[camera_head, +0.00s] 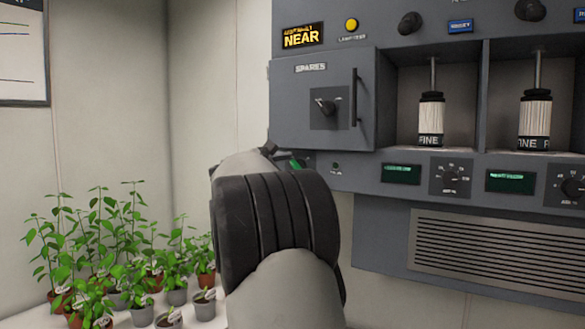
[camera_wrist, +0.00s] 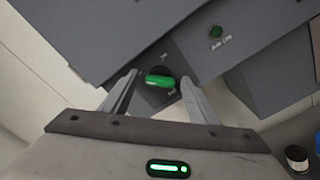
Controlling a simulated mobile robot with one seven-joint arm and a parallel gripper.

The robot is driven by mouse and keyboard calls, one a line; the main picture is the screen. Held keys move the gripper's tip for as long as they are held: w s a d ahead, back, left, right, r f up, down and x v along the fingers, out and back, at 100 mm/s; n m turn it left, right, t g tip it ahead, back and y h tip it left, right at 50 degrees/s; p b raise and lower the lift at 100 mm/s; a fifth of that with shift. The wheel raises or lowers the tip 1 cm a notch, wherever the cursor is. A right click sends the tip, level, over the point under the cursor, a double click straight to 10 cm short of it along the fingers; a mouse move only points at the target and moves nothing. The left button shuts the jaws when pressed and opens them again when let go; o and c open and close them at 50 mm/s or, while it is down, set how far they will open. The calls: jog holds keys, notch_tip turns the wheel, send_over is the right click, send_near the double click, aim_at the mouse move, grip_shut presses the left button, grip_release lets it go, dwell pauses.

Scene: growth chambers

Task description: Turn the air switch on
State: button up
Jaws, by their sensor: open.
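A green-handled knob (camera_wrist: 160,81) on a dark round base sits on the grey panel in the wrist view; I take it for the air switch, but no label on it can be read. My gripper (camera_wrist: 158,77) is open, with one finger on each side of the green handle. I cannot tell whether the fingers touch it. In the head view my arm hides the gripper and most of this knob; only a bit of green (camera_head: 298,163) shows past the wrist.
A small green round light or button (camera_wrist: 215,31) is on the panel nearby. Above my wrist is the SPARES door (camera_head: 290,120) with a dark knob and vertical handle. To the right are bays with white-banded cylinders (camera_head: 431,112). Potted plants (camera_head: 110,255) stand at the lower left.

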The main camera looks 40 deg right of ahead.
jog(key=shift+c, duration=0.2)
jog(key=c, duration=1)
jog(key=shift+f+m+b, duration=0.15)
jog(key=shift+m+b, duration=0.15)
jog(key=shift+b, duration=0.25)
jog(key=shift+m+b, duration=6.9)
jog(key=shift+m, duration=1.7)
